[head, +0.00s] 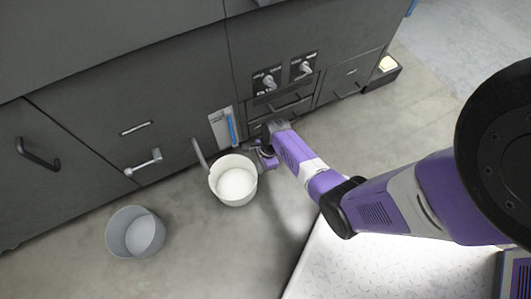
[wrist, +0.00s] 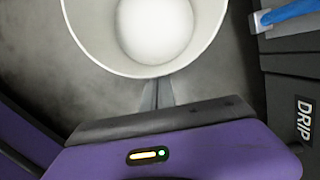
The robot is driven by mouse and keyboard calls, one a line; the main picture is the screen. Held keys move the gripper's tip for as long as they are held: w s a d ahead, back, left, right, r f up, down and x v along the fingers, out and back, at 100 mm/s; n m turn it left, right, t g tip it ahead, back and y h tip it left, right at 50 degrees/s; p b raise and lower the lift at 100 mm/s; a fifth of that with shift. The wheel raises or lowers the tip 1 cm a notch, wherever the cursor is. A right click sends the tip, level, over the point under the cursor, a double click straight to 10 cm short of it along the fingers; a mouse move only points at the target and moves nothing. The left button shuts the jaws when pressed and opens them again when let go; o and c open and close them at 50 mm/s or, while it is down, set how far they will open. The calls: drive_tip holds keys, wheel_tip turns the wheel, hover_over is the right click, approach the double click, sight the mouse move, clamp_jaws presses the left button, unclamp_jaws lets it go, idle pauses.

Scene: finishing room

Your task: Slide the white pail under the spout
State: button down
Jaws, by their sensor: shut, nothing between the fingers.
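The white pail (head: 234,201) stands upright on the floor in front of the dark cabinet, its open top facing up. In the wrist view the pail (wrist: 98,32) fills the upper middle. A grey pipe, seemingly the spout (head: 199,151), comes off the cabinet front at the pail's left, its lower end by the pail's upper left rim. I cannot tell whether that end is over the opening. My gripper (head: 262,156) is low, at the pail's right side. In the wrist view its fingertips (wrist: 157,90) are together, empty, and against or very near the pail's outer wall.
A grey pail (head: 135,233) stands on the floor at the left. The cabinet front has a crank handle (head: 145,161), a blue strip (head: 231,129) and knobs (head: 268,81). A label reading DRIP (wrist: 304,118) shows in the wrist view. Floor between the pails is clear.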

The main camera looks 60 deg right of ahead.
drive_tip(key=w+a, duration=0.4)
drive_tip(key=a, duration=0.2)
drive_tip(key=shift+w+p, duration=0.35)
drive_tip(key=s+d+r+p, duration=0.4)
drive_tip(key=r+p, duration=0.3)
drive_tip(key=r, duration=0.2)
drive_tip(key=shift+d+r+p, duration=0.35)
drive_tip(key=shift+d+p, duration=0.05)
drive_tip(key=shift+d, duration=0.1)
